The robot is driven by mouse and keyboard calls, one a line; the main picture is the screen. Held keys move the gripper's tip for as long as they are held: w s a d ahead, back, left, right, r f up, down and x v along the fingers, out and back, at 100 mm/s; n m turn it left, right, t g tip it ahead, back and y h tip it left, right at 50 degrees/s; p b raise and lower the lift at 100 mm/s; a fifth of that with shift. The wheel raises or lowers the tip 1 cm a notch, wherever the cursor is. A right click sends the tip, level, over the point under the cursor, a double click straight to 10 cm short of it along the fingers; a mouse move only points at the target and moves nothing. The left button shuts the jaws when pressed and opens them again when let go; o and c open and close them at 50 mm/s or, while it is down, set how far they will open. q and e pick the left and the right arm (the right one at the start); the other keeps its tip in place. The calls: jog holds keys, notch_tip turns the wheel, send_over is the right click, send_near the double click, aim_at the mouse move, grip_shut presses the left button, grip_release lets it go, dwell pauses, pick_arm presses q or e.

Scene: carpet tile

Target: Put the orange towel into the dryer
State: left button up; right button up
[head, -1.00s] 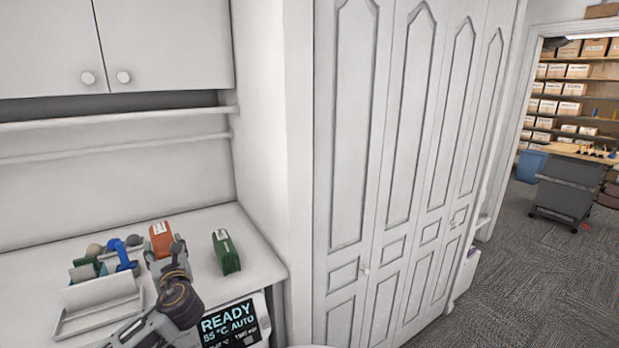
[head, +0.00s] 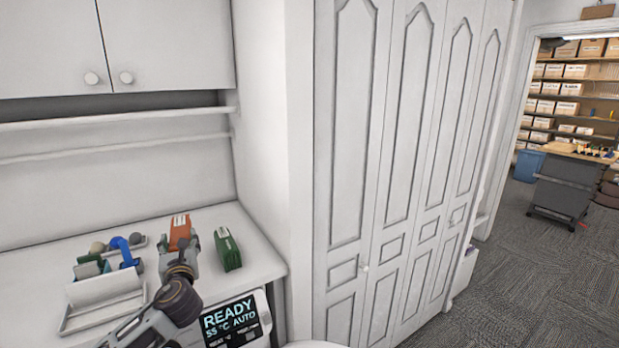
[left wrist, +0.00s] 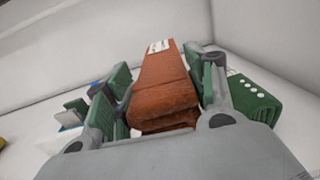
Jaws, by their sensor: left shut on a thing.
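The orange towel (head: 180,229) is a folded block with a white label, on the white counter; its front is partly hidden by my gripper. My left gripper (head: 180,252) reaches it from the front. In the left wrist view the towel (left wrist: 165,85) lies between the two green-padded fingers of the left gripper (left wrist: 163,95), which is shut on it. The dryer shows only as a panel (head: 232,318) reading "READY 55 °C AUTO" below the counter; its door is not visible. My right gripper is not in view.
A green folded item (head: 228,250) stands close to the right of the towel, also in the left wrist view (left wrist: 252,97). A white tray (head: 100,320) and blue and grey items (head: 124,252) are to the left. Tall white cupboards (head: 400,150) stand at right.

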pick_arm(q)
jog(key=s+d+r+m+t+h, duration=0.1)
jog(key=d+r+m+h, duration=0.3)
jog(key=d+h, duration=0.25)
jog(key=s+d+r+m+h, duration=0.1)
jog(key=d+r+m+h, duration=0.3)
jog(key=d+h, duration=0.3)
jog(key=s+f, duration=0.3)
jog(key=f, duration=0.5)
jog(key=s+f, duration=0.4)
jog(key=f, duration=0.5)
jog(key=shift+d+m, duration=0.25)
jog(key=shift+m, duration=0.05)
jog(key=shift+r+y, duration=0.1)
jog(key=shift+y, duration=0.15)
